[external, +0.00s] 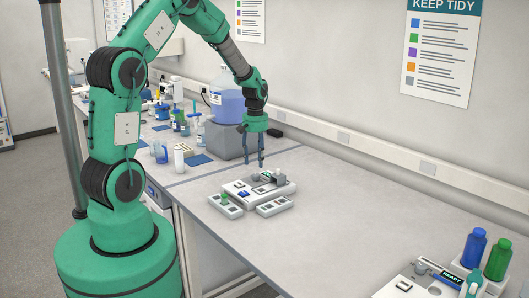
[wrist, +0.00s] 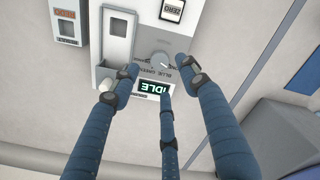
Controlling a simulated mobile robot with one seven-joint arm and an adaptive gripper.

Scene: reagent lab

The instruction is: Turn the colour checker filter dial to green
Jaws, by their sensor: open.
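The colour checker (external: 284,190) is a pale box on the bench, below my gripper in the external view. In the wrist view its grey round filter dial (wrist: 160,60) carries a light pointer mark. Beside the dial, the words BLUE and GREEN show upside down, with other lettering partly covered by a finger. I cannot tell which word the mark points to. A display (wrist: 155,90) reads IDLE. My gripper (external: 254,165) points down over the back part of the checker. In the wrist view my gripper (wrist: 158,76) is open, its blue fingers spread around the dial area, with nothing held.
The checker has a recessed slot (wrist: 116,40) and a ZERO button plate (wrist: 172,9). Blue and green bottles (external: 497,259) stand far right. The bench between is clear.

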